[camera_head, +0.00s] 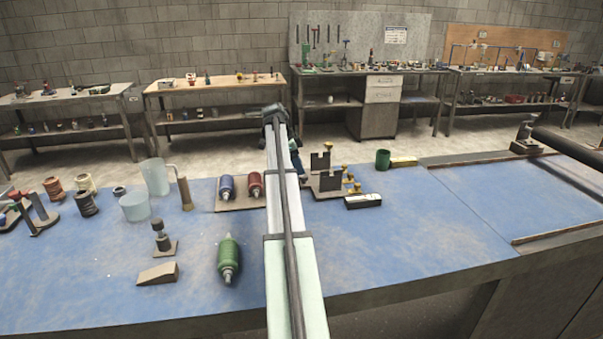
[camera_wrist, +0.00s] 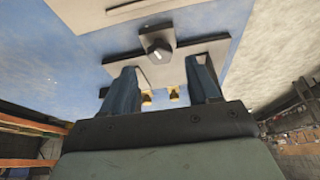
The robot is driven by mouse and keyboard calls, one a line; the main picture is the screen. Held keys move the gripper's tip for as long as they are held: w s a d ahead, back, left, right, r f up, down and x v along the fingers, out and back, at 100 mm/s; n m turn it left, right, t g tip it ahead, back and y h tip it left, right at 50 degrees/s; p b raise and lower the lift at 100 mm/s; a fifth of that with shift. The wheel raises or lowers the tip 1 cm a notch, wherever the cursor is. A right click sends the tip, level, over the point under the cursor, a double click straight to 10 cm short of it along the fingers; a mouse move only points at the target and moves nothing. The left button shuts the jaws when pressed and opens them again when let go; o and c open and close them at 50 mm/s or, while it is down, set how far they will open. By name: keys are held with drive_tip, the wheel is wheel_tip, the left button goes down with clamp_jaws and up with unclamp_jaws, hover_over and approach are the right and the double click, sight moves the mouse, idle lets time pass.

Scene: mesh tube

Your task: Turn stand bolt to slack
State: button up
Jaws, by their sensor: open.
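The stand (camera_head: 325,182) is on the blue bench right of my arm in the head view, with dark upright plates and several brass bolts. One brass bolt (camera_head: 357,189) is at its front right and another (camera_head: 329,147) is on top. In the wrist view, the grey stand plate (camera_wrist: 215,48) carries a dark knob (camera_wrist: 158,50) with a pale mark. Two brass-coloured ends (camera_wrist: 174,94) show low between my fingers. My gripper (camera_wrist: 160,68) is open, with its dark blue fingers apart and nothing visibly clamped. My arm hides most of it in the head view.
Blue and red bottles (camera_head: 227,187) sit left of my arm, with a green bottle (camera_head: 229,260) nearer.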

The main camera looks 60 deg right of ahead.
sight(304, 176)
drive_tip(key=shift+x, duration=1.95)
drive_tip(key=shift+c, duration=0.3)
drive_tip(key=c, duration=1)
